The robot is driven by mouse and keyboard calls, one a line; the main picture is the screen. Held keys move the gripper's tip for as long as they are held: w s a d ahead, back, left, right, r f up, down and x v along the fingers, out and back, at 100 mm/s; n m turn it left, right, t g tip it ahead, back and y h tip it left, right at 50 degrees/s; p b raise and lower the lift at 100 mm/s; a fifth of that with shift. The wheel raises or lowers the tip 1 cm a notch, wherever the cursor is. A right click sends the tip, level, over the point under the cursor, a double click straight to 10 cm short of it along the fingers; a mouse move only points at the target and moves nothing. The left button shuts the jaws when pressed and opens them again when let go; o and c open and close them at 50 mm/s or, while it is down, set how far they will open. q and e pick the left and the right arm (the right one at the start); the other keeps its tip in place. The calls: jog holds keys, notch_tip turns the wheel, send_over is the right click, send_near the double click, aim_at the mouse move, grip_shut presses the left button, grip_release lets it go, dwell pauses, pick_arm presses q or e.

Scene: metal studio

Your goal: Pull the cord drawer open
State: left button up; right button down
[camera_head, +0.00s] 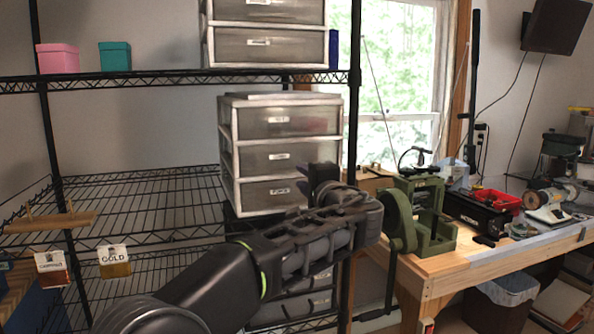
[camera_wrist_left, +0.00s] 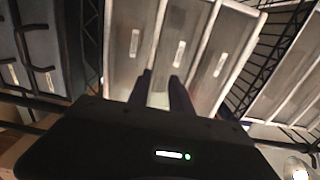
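A white-framed unit with three grey translucent drawers (camera_head: 232,150) stands on the middle wire shelf in the head view. Each drawer front has a small label; the writing is too small for me to tell surely which is the cord drawer. The bottom drawer (camera_head: 262,196) looks shut, as do the two above it. My left gripper (camera_head: 313,181) is in front of the unit's lower right part and hides some of the bottom drawer. In the left wrist view its two dark fingers (camera_wrist_left: 162,86) stand apart, pointing at the drawer fronts (camera_wrist_left: 196,35), with nothing seen gripped. Contact is unclear.
Another drawer unit (camera_head: 265,45) stands on the shelf above, with a pink box (camera_head: 58,58) and a teal box (camera_head: 115,56) to its left. A black shelf post (camera_head: 353,100) rises right of the drawers. A cluttered wooden workbench (camera_head: 450,264) with a green machine (camera_head: 400,220) is at right.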

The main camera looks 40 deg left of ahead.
aim_at(296, 172)
pick_arm(q)
jog(key=p+x, duration=0.1)
jog(key=x, duration=0.4)
jog(key=shift+w+a, duration=0.1)
jog(key=shift+a, duration=0.15)
grip_shut()
dwell(1.2)
